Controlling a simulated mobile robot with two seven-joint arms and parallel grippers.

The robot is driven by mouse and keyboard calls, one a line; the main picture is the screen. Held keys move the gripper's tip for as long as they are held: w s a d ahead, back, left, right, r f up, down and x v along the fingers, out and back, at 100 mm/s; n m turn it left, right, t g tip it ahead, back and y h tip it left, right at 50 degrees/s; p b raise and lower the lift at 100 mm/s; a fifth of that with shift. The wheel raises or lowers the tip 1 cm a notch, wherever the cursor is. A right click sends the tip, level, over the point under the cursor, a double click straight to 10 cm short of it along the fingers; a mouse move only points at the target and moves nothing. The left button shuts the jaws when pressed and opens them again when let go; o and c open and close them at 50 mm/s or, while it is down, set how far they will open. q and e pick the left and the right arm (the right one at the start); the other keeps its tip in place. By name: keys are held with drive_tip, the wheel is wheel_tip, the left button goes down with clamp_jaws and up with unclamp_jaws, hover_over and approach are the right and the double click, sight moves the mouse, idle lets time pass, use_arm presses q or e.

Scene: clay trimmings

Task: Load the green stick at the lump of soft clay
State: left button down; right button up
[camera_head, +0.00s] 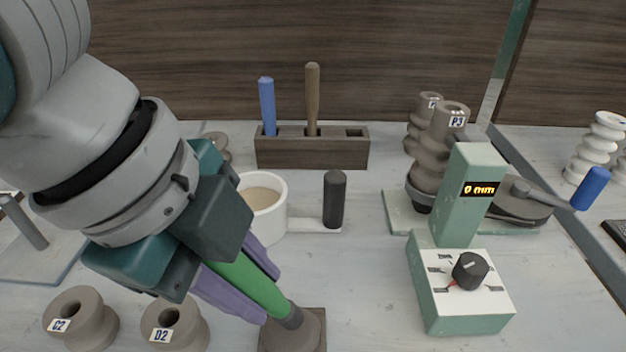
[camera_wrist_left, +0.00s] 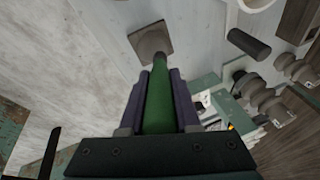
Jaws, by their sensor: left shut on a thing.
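My left gripper (camera_head: 238,285) is shut on the green stick (camera_head: 246,282), its purple fingers on either side of it. The stick slants down, and its grey lower end meets the lump of soft clay (camera_head: 305,335) at the bottom of the head view. The lump is grey-brown and sits on a small square board. In the left wrist view the green stick (camera_wrist_left: 159,105) runs between the fingers (camera_wrist_left: 158,100) towards the clay lump (camera_wrist_left: 150,42); whether the tip is in the clay or only touching it is unclear. My right gripper is not in view.
A wooden rack (camera_head: 312,152) at the back holds a blue stick (camera_head: 267,105) and a brown stick (camera_head: 312,98). A white cup (camera_head: 265,215) stands behind the gripper. Spools C2 (camera_head: 80,318) and D2 (camera_head: 175,325) stand front left. A green gauge device (camera_head: 462,290) stands to the right.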

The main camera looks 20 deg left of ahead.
sight(243, 255)
use_arm(q)
drive_tip(key=shift+f, duration=0.55)
drive_tip(key=shift+a+f, duration=0.1)
drive_tip(key=shift+f, duration=0.05)
idle(2.1)
wheel_tip(243, 255, up, 7)
drive_tip(key=p, duration=0.9)
drive_tip(key=shift+r, duration=0.2)
idle(0.5)
